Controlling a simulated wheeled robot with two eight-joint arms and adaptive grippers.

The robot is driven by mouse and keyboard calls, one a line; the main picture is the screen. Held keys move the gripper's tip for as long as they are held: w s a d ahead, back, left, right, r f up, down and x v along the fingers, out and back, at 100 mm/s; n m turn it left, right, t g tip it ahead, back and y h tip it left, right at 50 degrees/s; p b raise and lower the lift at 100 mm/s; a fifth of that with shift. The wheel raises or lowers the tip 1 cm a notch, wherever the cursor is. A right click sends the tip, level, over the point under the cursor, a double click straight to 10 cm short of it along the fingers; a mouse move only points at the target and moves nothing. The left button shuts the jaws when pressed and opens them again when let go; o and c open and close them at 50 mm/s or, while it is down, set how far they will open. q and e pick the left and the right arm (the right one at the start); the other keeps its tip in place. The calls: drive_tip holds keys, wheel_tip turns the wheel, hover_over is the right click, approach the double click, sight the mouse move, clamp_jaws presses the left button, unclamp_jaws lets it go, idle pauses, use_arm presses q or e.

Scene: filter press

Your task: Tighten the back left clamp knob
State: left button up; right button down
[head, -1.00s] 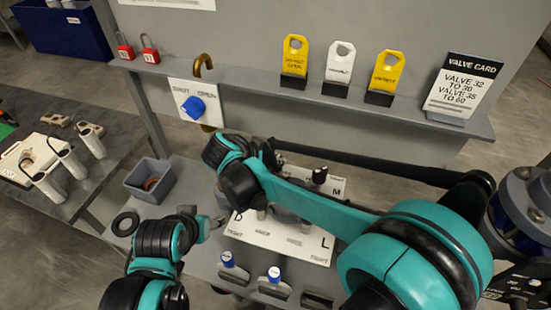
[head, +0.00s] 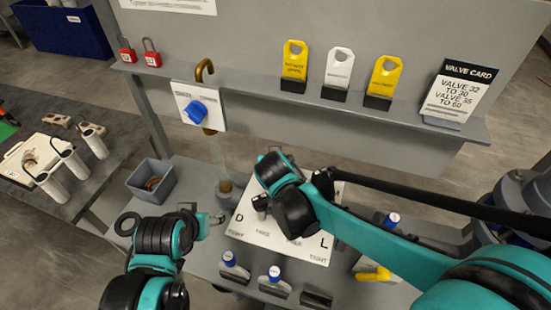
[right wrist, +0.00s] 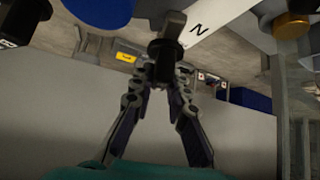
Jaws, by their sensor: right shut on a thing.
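In the right wrist view a black knob (right wrist: 166,50) stands between the fingertips of my right gripper (right wrist: 163,74), which is shut on it. A white strip with the letter N shows beside it. In the head view my right wrist (head: 285,190) hangs over the white lettered plate (head: 310,250) and hides much of it, including the right fingertips and the gripped knob. D and L can be read on the plate. My left gripper (head: 215,219) is just left of the plate, apart from it; its finger opening is too small to judge.
Blue-capped bottles (head: 235,268) stand along the front edge. A yellow handle (head: 374,274) lies at the right. A grey bin (head: 150,180) and black ring (head: 127,224) are at the left. A shelf (head: 330,100) with tags and a blue-handled valve (head: 195,111) stands behind.

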drive_tip(key=n+y, duration=0.3)
drive_tip(key=n, duration=0.1)
drive_tip(key=shift+d+n+g+y, duration=0.15)
drive_tip(key=shift+n+g+y, duration=0.15)
drive_tip(key=n+g+y, duration=0.2)
drive_tip(key=n+y, duration=0.1)
drive_tip(key=n, duration=0.2)
drive_tip(key=shift+n+g+y, duration=0.3)
drive_tip(key=shift+n+g, duration=0.1)
drive_tip(key=c, duration=1.2)
unclamp_jaws()
drive_tip(key=v, duration=1.2)
drive_tip(key=shift+s+a, duration=0.1)
drive_tip(key=shift+a, duration=0.1)
